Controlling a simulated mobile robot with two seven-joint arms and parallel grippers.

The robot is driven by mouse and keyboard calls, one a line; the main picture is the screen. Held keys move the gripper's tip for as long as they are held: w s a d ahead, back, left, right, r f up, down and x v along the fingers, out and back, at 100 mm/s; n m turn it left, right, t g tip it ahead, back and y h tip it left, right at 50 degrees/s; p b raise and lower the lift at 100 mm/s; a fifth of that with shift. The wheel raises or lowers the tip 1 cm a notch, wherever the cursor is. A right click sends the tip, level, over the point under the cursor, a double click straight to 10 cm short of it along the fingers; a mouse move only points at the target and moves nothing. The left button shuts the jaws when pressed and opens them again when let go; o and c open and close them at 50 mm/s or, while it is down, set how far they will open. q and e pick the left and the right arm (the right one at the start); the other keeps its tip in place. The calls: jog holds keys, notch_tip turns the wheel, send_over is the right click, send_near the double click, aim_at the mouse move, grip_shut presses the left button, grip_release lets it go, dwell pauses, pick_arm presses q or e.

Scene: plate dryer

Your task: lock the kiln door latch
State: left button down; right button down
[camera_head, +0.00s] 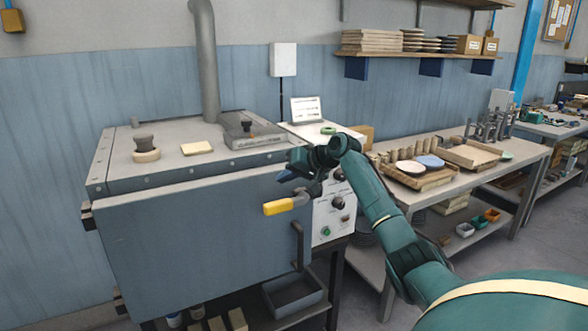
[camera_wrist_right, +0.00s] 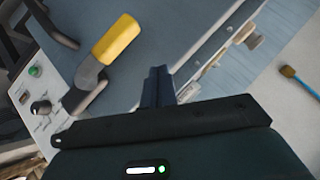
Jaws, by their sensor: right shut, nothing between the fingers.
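The kiln's blue front door (camera_head: 200,240) covers the front of the kiln body, and it also shows in the wrist view (camera_wrist_right: 170,30). The latch handle has a yellow grip (camera_head: 279,207) on a dark lever at the door's right side. The lever lies close to level, with the grip pointing left. My right gripper (camera_head: 284,176) is shut and empty, just above the latch in the head view. In the wrist view, its fingers (camera_wrist_right: 157,82) are apart from the yellow grip (camera_wrist_right: 116,42), which lies up and to the left. My left gripper is not in view.
A dark vertical pull bar (camera_head: 299,246) stands below the latch. A control panel (camera_head: 335,208) with knobs and a green button is right of the door. A workbench (camera_head: 500,178) with pottery stands farther right. The kiln top (camera_head: 185,138) carries small items and a flue pipe.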

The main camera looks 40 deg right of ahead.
jog(key=shift+s+a+r+b, duration=0.15)
jog(key=shift+s+r+b, duration=0.05)
jog(key=shift+s+r, duration=0.7)
jog(key=shift+s+a+r+b, duration=0.15)
jog(key=shift+s+r+b, duration=0.05)
jog(key=shift+s+r, duration=0.7)
